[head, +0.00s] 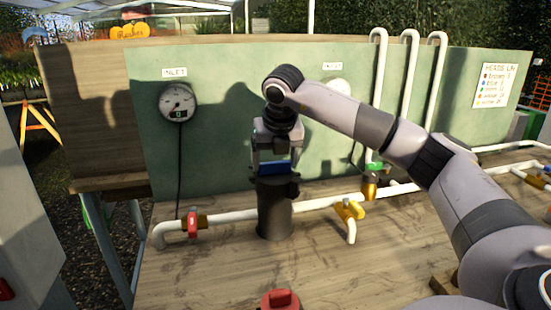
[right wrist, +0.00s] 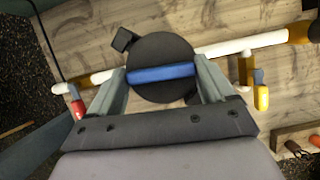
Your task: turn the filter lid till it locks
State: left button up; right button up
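The filter (head: 274,215) is a dark upright cylinder in the white pipe line on the bench. Its round dark lid (right wrist: 160,52) has a blue bar (right wrist: 161,73) across the top; the bar also shows in the head view (head: 274,168). My right gripper (right wrist: 161,66) comes down from above, one finger at each end of the bar. The fingers look shut on the lid's bar, with no clear gap at either end. A dark tab (right wrist: 124,40) sticks out at the lid's edge. Whether the lid is locked cannot be seen. My left gripper is not in view.
A red-handled valve (head: 192,224) sits left of the filter and a yellow-handled one (head: 350,210) right of it. A gauge (head: 178,101) hangs on the green panel (head: 225,80) behind. A red object (head: 281,300) stands at the front edge. Bare bench (head: 220,270) lies in front.

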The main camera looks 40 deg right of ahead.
jog(key=shift+a+r+m+h+p, duration=0.15)
jog(key=shift+m+h+p, duration=0.2)
jog(key=shift+m, duration=0.65)
jog(key=shift+w+m+g+h, duration=0.1)
jog(key=shift+m+g+h, duration=0.35)
jog(key=shift+m, duration=0.95)
jog(key=shift+p, duration=0.3)
